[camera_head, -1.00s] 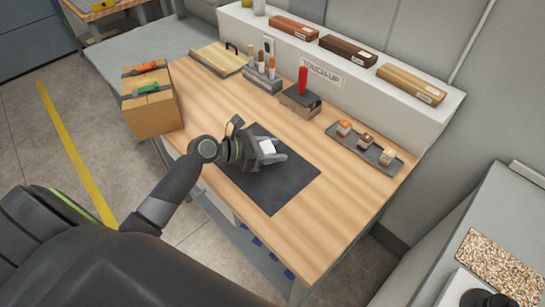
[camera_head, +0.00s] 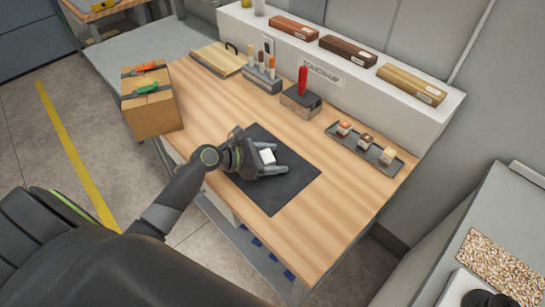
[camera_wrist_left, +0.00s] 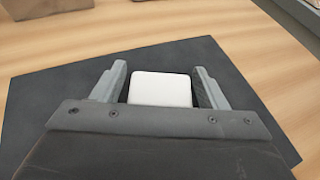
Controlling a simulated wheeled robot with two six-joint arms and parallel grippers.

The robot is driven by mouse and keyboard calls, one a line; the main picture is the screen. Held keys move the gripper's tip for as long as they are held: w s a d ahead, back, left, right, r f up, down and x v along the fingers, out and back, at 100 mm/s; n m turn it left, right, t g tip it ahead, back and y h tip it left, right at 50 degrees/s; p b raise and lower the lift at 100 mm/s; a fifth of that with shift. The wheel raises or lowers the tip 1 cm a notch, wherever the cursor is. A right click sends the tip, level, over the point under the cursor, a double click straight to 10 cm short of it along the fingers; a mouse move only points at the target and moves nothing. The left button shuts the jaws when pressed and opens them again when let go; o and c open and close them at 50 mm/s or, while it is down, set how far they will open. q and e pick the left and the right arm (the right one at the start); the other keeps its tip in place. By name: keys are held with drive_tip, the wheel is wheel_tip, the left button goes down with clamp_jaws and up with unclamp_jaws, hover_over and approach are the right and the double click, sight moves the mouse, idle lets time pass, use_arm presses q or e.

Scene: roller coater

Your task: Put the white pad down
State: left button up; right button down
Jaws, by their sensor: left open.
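The white pad (camera_head: 267,156) lies between the fingers of my left gripper (camera_head: 271,158), over the dark mat (camera_head: 290,185) on the wooden workbench. In the left wrist view the white pad (camera_wrist_left: 160,89) sits between the two fingertips (camera_wrist_left: 158,88), with a small gap at each side. My left gripper is open. The pad appears to rest on the mat (camera_wrist_left: 50,95), its near end hidden by the gripper body. My right gripper is not in view.
Behind the mat stand a block with a red-handled tool (camera_head: 301,95), a tool holder (camera_head: 262,78) and a tray of small blocks (camera_head: 365,149). A cardboard box (camera_head: 152,105) sits at the bench's left end. The bench's front right is clear.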

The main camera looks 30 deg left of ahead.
use_arm(q)
drive_tip(key=shift+s+r, duration=0.1)
drive_tip(key=shift+r, duration=0.1)
drive_tip(key=b+v, duration=0.1)
drive_tip(key=v, duration=0.9)
drive_tip(key=shift+s+a, duration=0.15)
drive_tip(key=shift+a, duration=0.05)
drive_tip(key=shift+v, duration=0.75)
drive_tip(key=shift+r, duration=0.1)
